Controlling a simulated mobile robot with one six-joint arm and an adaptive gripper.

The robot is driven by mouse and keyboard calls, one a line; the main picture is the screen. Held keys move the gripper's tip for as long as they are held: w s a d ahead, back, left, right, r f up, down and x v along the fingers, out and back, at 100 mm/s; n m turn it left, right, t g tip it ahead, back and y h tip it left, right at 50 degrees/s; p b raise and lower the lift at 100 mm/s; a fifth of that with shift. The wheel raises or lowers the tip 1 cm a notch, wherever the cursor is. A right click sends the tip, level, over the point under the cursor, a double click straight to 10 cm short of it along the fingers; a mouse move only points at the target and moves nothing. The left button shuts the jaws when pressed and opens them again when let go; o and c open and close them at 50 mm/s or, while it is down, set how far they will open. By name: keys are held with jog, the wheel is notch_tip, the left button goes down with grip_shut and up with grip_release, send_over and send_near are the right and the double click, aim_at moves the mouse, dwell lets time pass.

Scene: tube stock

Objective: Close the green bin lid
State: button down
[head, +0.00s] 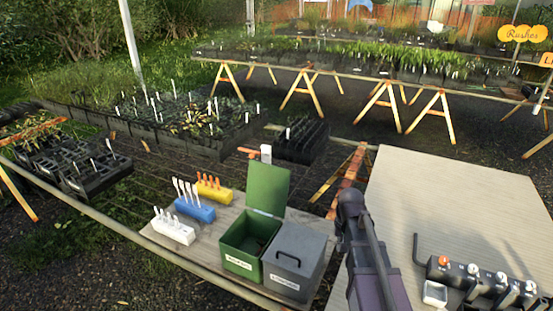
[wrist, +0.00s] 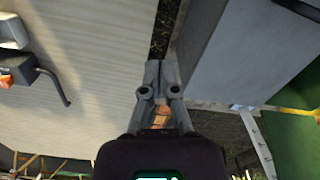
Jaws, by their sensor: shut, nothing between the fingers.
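The green bin (head: 238,262) stands on the board in the head view, with its inside showing. Its green lid (head: 268,187) stands raised at the back, close to upright. My gripper (wrist: 163,66) is shut and empty in the wrist view, with its fingers together over the gap beside the pale table. In the head view my arm is right of the bins and the fingertips are hidden. A green surface (wrist: 300,135) shows at the right edge of the wrist view; I cannot tell whether it is the lid or the bin.
A grey bin (head: 296,258) with a shut, handled lid stands between the green bin and my arm. White (head: 174,232), blue (head: 195,209) and yellow (head: 214,190) blocks holding upright pieces stand left of the bins. A pale table (head: 450,200) on the right bears a black rack (head: 480,285).

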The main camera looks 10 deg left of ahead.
jog(key=w+a+r+m+p, duration=0.1)
jog(key=w+a+r+p, duration=0.4)
jog(key=w, duration=0.6)
jog(key=w+a+r+m+p, duration=0.1)
jog(key=w+a+r+p, duration=0.4)
jog(key=w+a, duration=0.5)
jog(key=w+a+r+m+g+p, duration=0.1)
jog(key=w+a+r+p, duration=0.4)
jog(key=w, duration=0.9)
notch_tip(320, 180, up, 2)
jog(key=a, duration=0.2)
jog(key=shift+w+a+r+p, duration=0.15)
jog(key=shift+a+p, duration=0.2)
jog(key=shift+p, duration=0.05)
jog(key=shift+f, duration=0.2)
notch_tip(320, 180, down, 10)
jog(key=s+b, duration=0.1)
jog(key=b, duration=0.9)
jog(key=shift+s+a+r+p, duration=0.3)
jog(key=shift+s+r, duration=0.1)
jog(key=shift+s, duration=0.2)
jog(key=shift+s+a+r+p, duration=0.25)
jog(key=shift+s+r+p, duration=0.1)
jog(key=shift+s, duration=0.2)
jog(key=shift+s+a+r+p, duration=0.25)
jog(key=shift+s+r, duration=0.15)
jog(key=shift+s, duration=0.2)
